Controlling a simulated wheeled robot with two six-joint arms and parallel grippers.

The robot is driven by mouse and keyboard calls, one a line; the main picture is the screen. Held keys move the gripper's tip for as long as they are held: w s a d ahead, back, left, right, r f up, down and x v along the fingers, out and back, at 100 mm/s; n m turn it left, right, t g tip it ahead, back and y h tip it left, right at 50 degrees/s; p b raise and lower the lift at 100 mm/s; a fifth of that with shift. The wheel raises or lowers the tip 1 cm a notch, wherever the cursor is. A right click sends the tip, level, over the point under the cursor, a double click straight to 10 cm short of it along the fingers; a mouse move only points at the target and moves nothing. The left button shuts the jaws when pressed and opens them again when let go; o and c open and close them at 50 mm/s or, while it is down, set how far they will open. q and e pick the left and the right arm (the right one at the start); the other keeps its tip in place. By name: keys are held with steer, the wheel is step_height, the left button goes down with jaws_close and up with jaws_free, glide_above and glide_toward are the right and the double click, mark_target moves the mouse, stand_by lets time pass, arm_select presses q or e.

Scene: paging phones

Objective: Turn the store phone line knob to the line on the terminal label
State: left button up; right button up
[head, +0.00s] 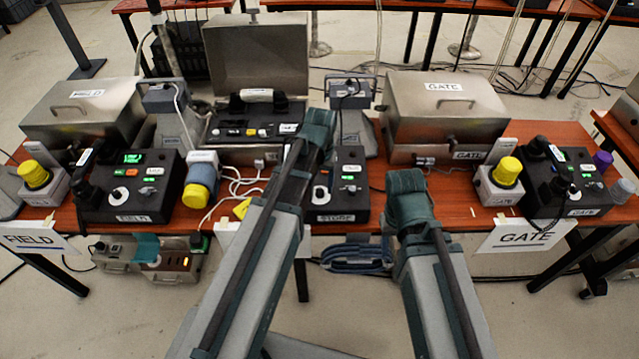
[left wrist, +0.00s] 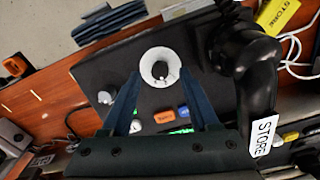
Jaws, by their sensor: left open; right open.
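The store phone is a black box (head: 348,178) with a STORE label on its front, at the table's middle in the head view. Its white round knob (head: 321,194) shows beside my left arm, and in the left wrist view the knob (left wrist: 160,67) has a dark centre. My left gripper (head: 318,122) reaches over the phone and hides part of it. In the left wrist view my left gripper (left wrist: 161,78) is open, one finger to each side of the knob; contact cannot be told. My right gripper (head: 407,182) is open and empty, right of the phone. The terminal label cannot be read.
The black handset (left wrist: 255,80) with a STORE tag lies beside the knob. An open metal case (head: 258,55) stands behind. The FIELD phone (head: 130,185) is left, the GATE phone (head: 560,180) right. Bare table (head: 450,195) lies right of my right gripper.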

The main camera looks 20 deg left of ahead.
mark_target(320, 193)
arm_select(q)
step_height(320, 193, up, 12)
steer(key=p, duration=1)
steer(key=shift+f, duration=0.25)
steer(key=shift+s+d, duration=0.1)
steer(key=s+d+m+y, duration=0.1)
steer(key=s+d+m, duration=0.3)
steer(key=s+d, duration=0.6)
steer(key=s, duration=0.4)
steer(key=shift+s+d, duration=0.15)
steer(key=shift+d, duration=0.15)
